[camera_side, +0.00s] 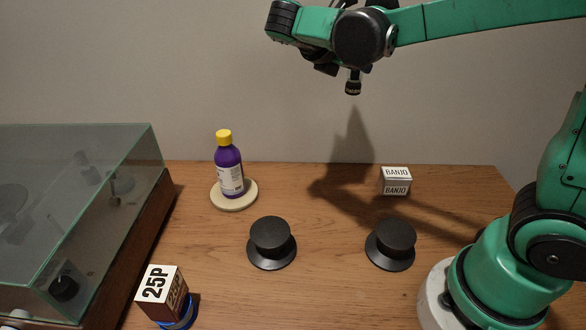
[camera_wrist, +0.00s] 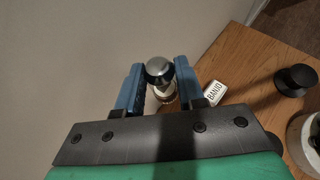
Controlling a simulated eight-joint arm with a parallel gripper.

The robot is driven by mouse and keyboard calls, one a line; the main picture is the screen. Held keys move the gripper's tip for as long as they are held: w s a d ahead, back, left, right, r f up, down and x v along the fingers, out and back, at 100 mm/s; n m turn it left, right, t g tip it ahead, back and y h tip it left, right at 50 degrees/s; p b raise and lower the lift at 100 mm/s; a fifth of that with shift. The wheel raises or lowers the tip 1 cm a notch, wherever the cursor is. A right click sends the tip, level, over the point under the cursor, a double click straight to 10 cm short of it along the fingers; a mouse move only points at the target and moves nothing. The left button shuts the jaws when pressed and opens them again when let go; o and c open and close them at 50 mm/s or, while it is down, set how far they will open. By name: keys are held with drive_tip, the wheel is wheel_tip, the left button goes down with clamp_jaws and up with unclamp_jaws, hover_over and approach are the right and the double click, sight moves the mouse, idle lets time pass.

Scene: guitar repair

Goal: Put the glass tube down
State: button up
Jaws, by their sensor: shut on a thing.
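My gripper (camera_wrist: 159,67) shows in the wrist view with its two blue fingers on either side of the glass tube (camera_wrist: 159,73). It is shut on the tube. The tube has a dark, shiny rounded top and a paler body below, partly hidden by the fingers and the black mount. In the side view my arm is high above the back of the table, and a small dark ringed piece hangs below the wrist, well clear of the wood. I cannot tell there whether that piece is the tube.
On the wooden table (camera_side: 330,285) stand a purple bottle (camera_side: 229,170) on a round pale coaster (camera_side: 234,204), two black knobs (camera_side: 270,235) (camera_side: 396,237), a BANJO box (camera_side: 396,181) and a 25P box (camera_side: 160,289). A glass-lidded case (camera_side: 135,160) is at left. The middle front is clear.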

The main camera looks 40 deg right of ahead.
drive_tip(key=shift+w+a+r+n+t, duration=0.1)
drive_tip(key=shift+w+r+n+t, duration=0.15)
drive_tip(key=shift+n+t, duration=0.15)
drive_tip(key=w+a+r+n+t+y, duration=0.45)
drive_tip(key=a+n+t+y, duration=0.55)
drive_tip(key=n, duration=0.4)
drive_tip(key=s+d+f+m+g+h, duration=0.55)
drive_tip(key=s+d+m+g, duration=0.25)
drive_tip(key=d+m, duration=0.25)
drive_tip(key=s+d+f+m+g+h, duration=0.4)
drive_tip(key=s+d+f+m+g, duration=0.2)
drive_tip(key=s+d+m+g, duration=0.45)
drive_tip(key=shift+s+d+f+m+g+y, duration=0.3)
drive_tip(key=shift+s+d+f+m+y, duration=0.45)
drive_tip(key=shift+f, duration=1.2)
drive_tip(key=shift+s+d+f+m+g+y, duration=0.25)
drive_tip(key=shift+s+d+f+m+y, duration=0.5)
drive_tip(key=shift+f, duration=1.2)
drive_tip(key=shift+s+d+f+m+g+y, duration=0.45)
drive_tip(key=shift+d+f, duration=0.6)
drive_tip(key=shift+f, duration=0.9)
drive_tip(key=shift+s, duration=0.1)
